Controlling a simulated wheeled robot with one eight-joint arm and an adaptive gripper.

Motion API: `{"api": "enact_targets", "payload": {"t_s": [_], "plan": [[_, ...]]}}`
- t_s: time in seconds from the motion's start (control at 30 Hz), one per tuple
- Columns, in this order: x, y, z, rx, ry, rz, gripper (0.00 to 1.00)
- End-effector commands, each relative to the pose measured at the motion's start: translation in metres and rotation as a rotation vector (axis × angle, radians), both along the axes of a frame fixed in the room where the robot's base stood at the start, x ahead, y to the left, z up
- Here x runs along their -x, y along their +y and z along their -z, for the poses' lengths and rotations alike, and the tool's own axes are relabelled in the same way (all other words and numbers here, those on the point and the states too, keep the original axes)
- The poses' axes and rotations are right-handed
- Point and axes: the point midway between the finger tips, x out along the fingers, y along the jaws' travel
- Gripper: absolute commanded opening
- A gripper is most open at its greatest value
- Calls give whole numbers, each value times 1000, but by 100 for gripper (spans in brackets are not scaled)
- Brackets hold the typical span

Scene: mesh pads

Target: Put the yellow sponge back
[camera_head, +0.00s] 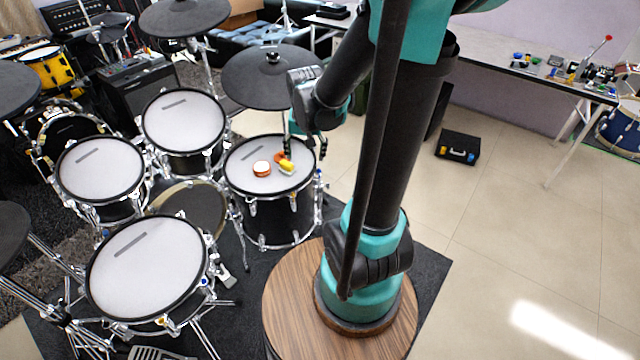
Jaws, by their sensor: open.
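A small yellow item (286,164), which looks like the yellow sponge, lies on the white head of the drum (240,180) at the centre of the picture. It is too small to make out its exact shape. My gripper (307,150) is open over the right part of this drum, just right of the yellow item. I see nothing between its fingers. I cannot tell its exact height above the drum head or whether it touches anything.
A round orange-and-white item (262,168) lies left of the yellow one, and a red-orange item (280,156) is close behind it. A dark cymbal (262,80) hangs just behind the drum. More drums crowd the left. Open floor (500,220) is at right.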

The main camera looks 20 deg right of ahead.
Motion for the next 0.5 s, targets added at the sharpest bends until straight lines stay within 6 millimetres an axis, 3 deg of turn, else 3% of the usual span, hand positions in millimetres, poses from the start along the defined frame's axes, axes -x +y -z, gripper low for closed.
{"api": "enact_targets", "payload": {"t_s": [0.03, 0.2, 0.33, 0.5], "plan": [[20, -3, 1, 6, -18, -39, 71], [72, -7, 10, 34, -80, -186, 71], [98, -9, 18, 56, -115, -266, 71], [113, -10, 24, 71, -137, -316, 71]]}}
